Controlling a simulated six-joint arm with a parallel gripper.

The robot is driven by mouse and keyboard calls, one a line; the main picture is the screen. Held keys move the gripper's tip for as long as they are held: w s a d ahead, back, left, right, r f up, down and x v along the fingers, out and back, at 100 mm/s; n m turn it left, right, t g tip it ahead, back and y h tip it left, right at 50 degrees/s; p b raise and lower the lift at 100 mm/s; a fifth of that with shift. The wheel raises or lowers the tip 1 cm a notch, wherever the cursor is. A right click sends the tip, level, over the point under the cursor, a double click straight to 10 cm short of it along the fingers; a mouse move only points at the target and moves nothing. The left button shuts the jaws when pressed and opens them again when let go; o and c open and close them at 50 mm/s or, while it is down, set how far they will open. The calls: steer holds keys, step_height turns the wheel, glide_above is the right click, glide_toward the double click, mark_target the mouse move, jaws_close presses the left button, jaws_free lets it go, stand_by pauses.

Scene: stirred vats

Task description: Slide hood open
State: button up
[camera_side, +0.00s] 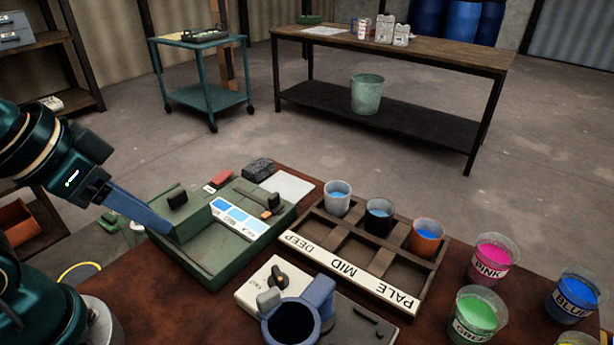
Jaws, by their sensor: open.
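A green bench device (205,262) stands on the brown table at the left. Its raised green hood (192,218) carries a black knob (177,200) on top. Beside the hood, a strip of blue shade patches (238,217) is uncovered. A dark handle on a tan bar (270,203) sits at the device's right part. My gripper (140,212) comes in from the left, at the hood's left side and below the knob. Only one long blue finger shows clearly. It is open and holds nothing visible; whether it touches the hood cannot be told.
A wooden rack (352,262) marked DEEP, MID and PALE holds three cups along its back row. A stirring vat (290,320) stands in front. Cups of pink (492,258), green (474,312) and blue (577,292) are at the right. A black sponge (258,170) lies behind the device.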

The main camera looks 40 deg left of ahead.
steer(key=shift+c, duration=0.5)
